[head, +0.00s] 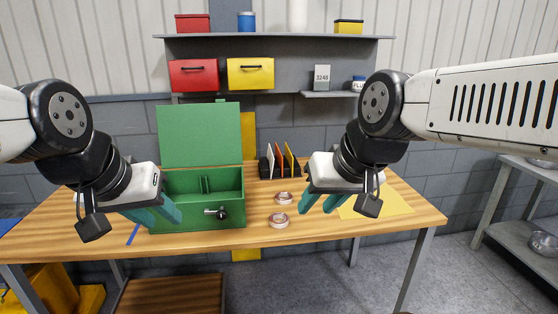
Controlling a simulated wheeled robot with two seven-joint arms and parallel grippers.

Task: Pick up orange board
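A small dark rack (267,168) stands on the table right of the green box and holds thin upright boards. One is white, one is an orange board (280,162), and one at the right is yellow-orange (289,157). My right gripper (316,206) has teal fingers that are spread apart with nothing between them. It is in front of and to the right of the rack, pointing down. My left gripper (166,215) is at the left front of the green box, its teal fingers apart and empty.
An open green box (205,216) with a raised lid stands on the wooden table (340,228). Two tape rolls (279,220) (284,197) lie in front of the rack. A yellow sheet (395,203) lies at the right. Shelves with bins (250,74) are behind.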

